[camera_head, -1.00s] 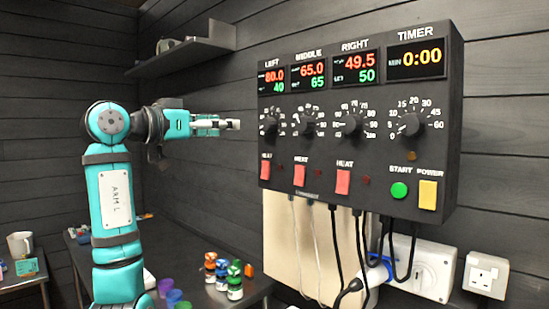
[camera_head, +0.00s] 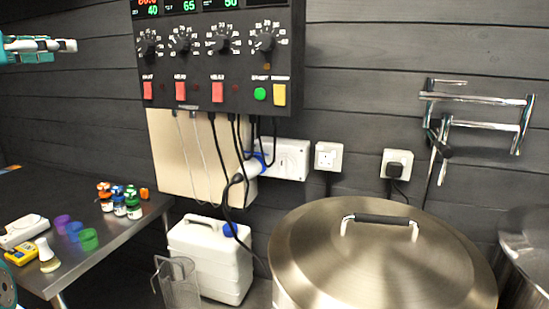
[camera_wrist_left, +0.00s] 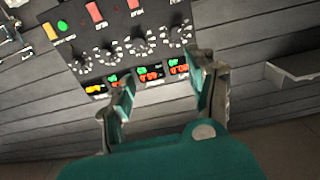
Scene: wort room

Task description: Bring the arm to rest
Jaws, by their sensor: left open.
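My left gripper (camera_head: 40,45) shows at the upper left edge of the head view, with its arm mostly out of frame. In the left wrist view its two fingers (camera_wrist_left: 160,95) stand apart with nothing between them. Beyond them is the black control panel (camera_wrist_left: 120,40), which appears upside down there. In the head view the panel (camera_head: 215,60) hangs on the wall, to the right of the gripper and apart from it.
A large lidded steel pot (camera_head: 380,265) stands at the lower right. A white jerrycan (camera_head: 210,262) and a clear jug (camera_head: 178,283) stand left of it. A steel table (camera_head: 130,228) holds small bottles, coloured cups and a yellow meter (camera_head: 22,253). A wall rack (camera_head: 475,120) hangs at right.

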